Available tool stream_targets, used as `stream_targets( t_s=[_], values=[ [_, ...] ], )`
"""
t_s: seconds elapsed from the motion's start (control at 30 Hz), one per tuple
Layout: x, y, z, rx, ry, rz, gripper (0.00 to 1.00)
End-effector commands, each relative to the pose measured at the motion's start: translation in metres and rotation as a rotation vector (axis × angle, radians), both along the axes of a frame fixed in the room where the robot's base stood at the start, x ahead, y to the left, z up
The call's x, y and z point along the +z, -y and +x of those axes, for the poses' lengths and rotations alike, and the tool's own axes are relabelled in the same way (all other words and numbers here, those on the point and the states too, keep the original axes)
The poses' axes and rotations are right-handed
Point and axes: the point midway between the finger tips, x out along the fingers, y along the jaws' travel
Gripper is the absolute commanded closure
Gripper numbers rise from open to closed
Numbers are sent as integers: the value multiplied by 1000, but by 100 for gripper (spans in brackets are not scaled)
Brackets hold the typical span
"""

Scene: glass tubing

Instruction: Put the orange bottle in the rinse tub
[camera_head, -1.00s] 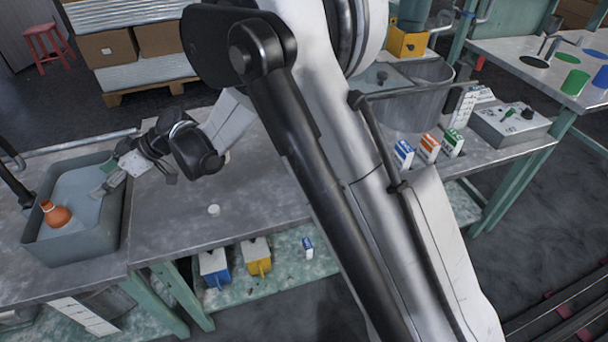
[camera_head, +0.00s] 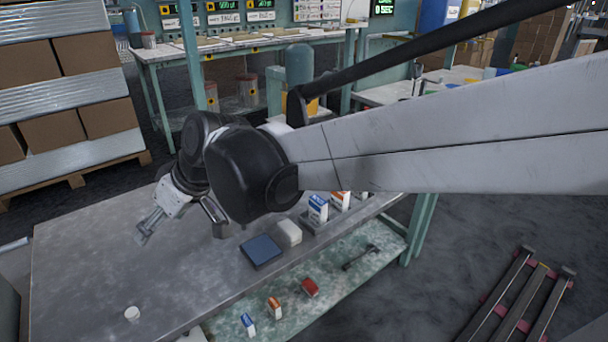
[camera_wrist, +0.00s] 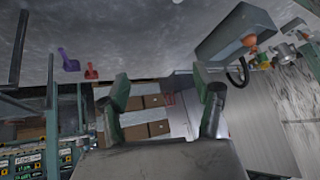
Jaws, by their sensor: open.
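The orange bottle (camera_wrist: 249,40) shows small near the upper right of the wrist view, which is upside down. It appears to stand in the grey rinse tub (camera_wrist: 222,36), with its top rising past the rim; its lower part is hidden by the tub. My gripper (camera_wrist: 168,95) is open with nothing between its fingers, well apart from the tub and bottle. In the head view my gripper (camera_head: 143,236) is above the left part of the metal table. The bottle is not in view there.
The metal table (camera_head: 190,285) is mostly bare, with a small white round piece (camera_head: 132,313) near its front. A blue pad (camera_head: 261,250), a white block (camera_head: 288,232) and small cartons (camera_head: 318,208) lie to the right. Stacked brown boxes (camera_head: 55,107) stand behind on a pallet.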

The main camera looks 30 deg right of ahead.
Motion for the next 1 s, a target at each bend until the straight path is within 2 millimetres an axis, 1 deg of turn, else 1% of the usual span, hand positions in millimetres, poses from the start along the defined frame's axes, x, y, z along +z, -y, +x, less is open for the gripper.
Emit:
stream_targets(
  t_s=[0.03, 0.2, 0.4, 0.5, 0.6, 0.7, 0.83, 1.0],
  values=[
    [1, 19, -12, -49, -4, -13, 37],
    [-2, 75, -49, -219, -17, -54, 37],
    [-12, 134, -95, -418, -20, -94, 37],
    [-20, 158, -116, -508, -17, -109, 37],
    [-26, 176, -132, -578, -13, -121, 37],
    [-30, 187, -143, -624, -10, -128, 37],
    [-33, 194, -148, -651, -7, -133, 37],
    [-33, 194, -148, -654, -7, -132, 37]
  ],
)
